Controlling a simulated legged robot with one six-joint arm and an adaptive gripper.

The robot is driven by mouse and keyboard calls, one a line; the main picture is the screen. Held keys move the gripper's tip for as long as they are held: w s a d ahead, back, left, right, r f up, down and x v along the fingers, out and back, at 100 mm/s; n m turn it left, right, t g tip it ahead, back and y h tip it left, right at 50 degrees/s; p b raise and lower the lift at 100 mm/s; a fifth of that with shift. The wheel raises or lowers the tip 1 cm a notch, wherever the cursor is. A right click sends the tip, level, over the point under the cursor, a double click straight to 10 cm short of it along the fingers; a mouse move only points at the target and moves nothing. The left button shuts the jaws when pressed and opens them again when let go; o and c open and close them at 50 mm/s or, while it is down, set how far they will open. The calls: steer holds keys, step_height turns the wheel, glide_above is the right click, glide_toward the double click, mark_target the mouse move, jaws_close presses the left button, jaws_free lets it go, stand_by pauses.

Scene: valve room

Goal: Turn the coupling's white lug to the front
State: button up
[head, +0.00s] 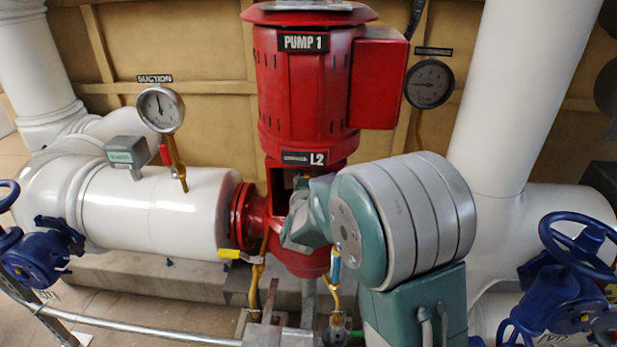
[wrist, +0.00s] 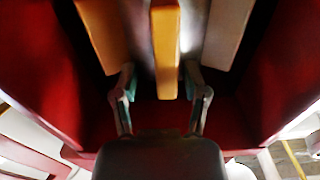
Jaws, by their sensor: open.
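In the wrist view, the coupling's lugs show inside the red pump housing (wrist: 45,60). A yellow-orange lug (wrist: 165,50) stands in the middle, a tan-orange lug (wrist: 103,35) at the left, and a pale, whitish lug (wrist: 228,35) at the right. My gripper (wrist: 162,88) is open, with one finger on each side of the middle lug and gaps between; I cannot tell how deep the fingers reach. In the head view, my wrist covers most of the opening below the red pump (head: 303,95), and the coupling and fingertips are hidden.
Red walls flank the opening closely on both sides in the wrist view. A white suction pipe (head: 150,210) with a gauge (head: 160,109) lies left. Blue handwheels (head: 580,245) stand right and far left.

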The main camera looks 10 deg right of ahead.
steer(key=shift+a, duration=0.15)
steer(key=c, duration=0.7)
steer(key=shift+a, duration=0.35)
jaws_close()
steer(key=shift+s+d+r+n+y, duration=0.1)
steer(key=shift+d+r+n+y, duration=0.05)
steer(key=shift+d+n+y, duration=0.4)
steer(key=shift+d+n+t+y, duration=0.2)
steer(key=shift+n+y, duration=0.3)
steer(key=shift+y, duration=0.4)
steer(key=shift+d+n+t+y, duration=0.2)
steer(key=shift+n+y, duration=0.25)
steer(key=shift+y, duration=0.4)
steer(key=o, duration=0.7)
jaws_free()
